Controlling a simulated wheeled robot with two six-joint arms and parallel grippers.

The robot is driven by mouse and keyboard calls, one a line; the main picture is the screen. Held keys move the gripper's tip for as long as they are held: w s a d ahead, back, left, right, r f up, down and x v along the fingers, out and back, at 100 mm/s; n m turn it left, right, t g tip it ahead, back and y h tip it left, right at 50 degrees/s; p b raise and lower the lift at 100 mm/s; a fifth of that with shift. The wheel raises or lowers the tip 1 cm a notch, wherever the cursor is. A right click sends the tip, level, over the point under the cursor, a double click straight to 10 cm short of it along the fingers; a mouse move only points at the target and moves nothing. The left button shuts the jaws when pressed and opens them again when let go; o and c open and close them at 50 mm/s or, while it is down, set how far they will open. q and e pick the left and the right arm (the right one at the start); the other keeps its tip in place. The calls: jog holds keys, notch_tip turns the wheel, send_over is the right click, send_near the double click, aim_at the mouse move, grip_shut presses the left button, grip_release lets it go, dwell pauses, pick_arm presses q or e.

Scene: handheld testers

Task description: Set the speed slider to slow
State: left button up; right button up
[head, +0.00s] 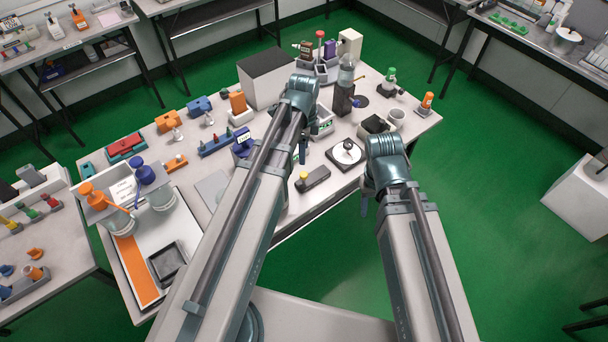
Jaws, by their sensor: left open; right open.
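I cannot make out which part is the speed slider; no lettering is readable at this size. Small devices on the white table (300,221) include a dark grey block with a yellow knob (313,179), a long blue bar (216,146) and a red unit (125,147). My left gripper (302,153) points down over the middle of the table, above and behind the yellow-knobbed block in the picture. My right gripper (364,207) hangs by the table's front right edge. Both are open, with nothing seen in them. My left arm hides part of the table.
A black square device with a round white dial (346,153) lies between my grippers.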

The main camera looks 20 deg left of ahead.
aim_at(304, 174)
pick_arm(q)
notch_tip(304, 174, down, 11)
jog(key=b, duration=1)
jog(key=shift+f, duration=0.15)
grip_shut()
dwell(0.8)
